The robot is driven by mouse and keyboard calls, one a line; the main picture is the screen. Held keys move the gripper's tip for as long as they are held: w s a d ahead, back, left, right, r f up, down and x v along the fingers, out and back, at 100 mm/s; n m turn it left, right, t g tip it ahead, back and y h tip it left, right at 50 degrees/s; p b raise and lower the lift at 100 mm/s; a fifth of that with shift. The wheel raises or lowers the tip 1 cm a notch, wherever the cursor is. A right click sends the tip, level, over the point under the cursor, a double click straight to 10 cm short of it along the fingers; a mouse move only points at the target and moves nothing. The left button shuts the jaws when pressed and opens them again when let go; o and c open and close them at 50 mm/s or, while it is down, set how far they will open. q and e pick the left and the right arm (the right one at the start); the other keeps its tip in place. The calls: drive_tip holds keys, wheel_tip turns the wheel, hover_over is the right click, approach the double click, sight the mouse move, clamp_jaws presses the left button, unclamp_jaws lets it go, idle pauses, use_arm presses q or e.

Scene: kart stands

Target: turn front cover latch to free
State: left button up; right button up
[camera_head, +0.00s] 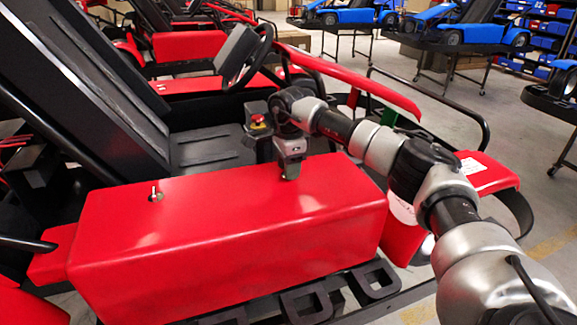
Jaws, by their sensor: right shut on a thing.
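The long red side cover (230,235) of the kart fills the lower middle of the head view. My right gripper (290,176) points down onto the top of this cover, near its front end. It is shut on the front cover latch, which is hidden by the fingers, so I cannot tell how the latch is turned. A second latch (156,196), small and metallic, stands on the cover's top farther left, with its handle upright. My left gripper is not in view.
The black seat (80,75) and steering wheel (248,60) rise behind the cover. A red emergency button (257,120) sits close behind my right gripper. A black side rail (325,300) runs below the cover. Blue karts (455,27) on stands are farther back.

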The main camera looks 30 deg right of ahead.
drive_tip(key=shift+w+r, duration=0.1)
drive_tip(key=shift+r, duration=0.1)
drive_tip(key=o, duration=0.9)
drive_tip(key=shift+f, duration=0.1)
drive_tip(key=shift+r+b, duration=1.25)
drive_tip(key=shift+r, duration=4.15)
